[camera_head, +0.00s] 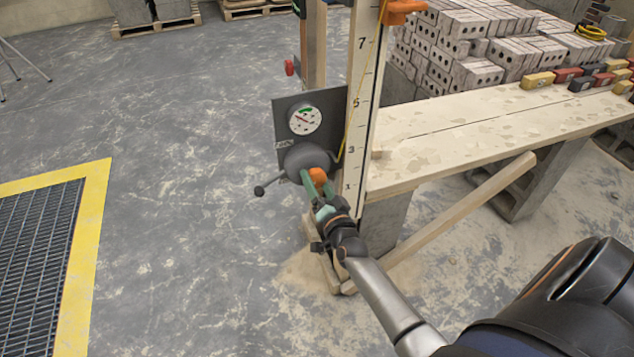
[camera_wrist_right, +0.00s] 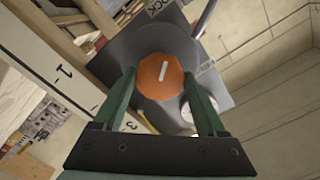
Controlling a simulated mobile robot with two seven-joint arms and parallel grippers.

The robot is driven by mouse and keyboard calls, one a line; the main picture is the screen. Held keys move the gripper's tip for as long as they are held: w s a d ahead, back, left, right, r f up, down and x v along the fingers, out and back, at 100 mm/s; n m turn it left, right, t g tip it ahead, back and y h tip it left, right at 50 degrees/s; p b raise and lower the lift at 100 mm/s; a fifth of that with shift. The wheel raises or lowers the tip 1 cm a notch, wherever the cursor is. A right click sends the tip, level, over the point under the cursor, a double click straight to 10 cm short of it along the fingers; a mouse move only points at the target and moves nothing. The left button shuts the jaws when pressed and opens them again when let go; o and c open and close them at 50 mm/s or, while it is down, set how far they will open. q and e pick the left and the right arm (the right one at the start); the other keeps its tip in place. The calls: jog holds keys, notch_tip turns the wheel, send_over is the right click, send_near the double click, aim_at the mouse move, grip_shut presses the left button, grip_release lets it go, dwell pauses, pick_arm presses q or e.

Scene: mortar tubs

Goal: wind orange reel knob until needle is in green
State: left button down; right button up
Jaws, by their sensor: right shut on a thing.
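The orange reel knob (camera_head: 317,175) sits at the front of a dark round reel (camera_head: 304,158) on a grey panel (camera_head: 281,118). My right gripper (camera_head: 318,188) has its green fingers at the knob. In the right wrist view the knob (camera_wrist_right: 160,79) lies between the two fingers (camera_wrist_right: 163,95), with a white mark on its face tilted slightly right. The gauge (camera_head: 304,119) above the reel has a white dial with a green band at the top and a red needle; the needle's exact reading is too small to tell. My left gripper is not in view.
A lever with a black ball (camera_head: 260,191) sticks out left of the reel. A numbered post (camera_head: 361,100) with a yellow line stands right of the panel. A plank bench (camera_head: 470,130) and a slanted brace (camera_head: 460,210) lie to the right.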

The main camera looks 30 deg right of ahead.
jog(key=m, duration=0.5)
dwell(0.6)
jog(key=o, duration=1.3)
jog(key=v, duration=1.2)
jog(key=shift+s, duration=0.3)
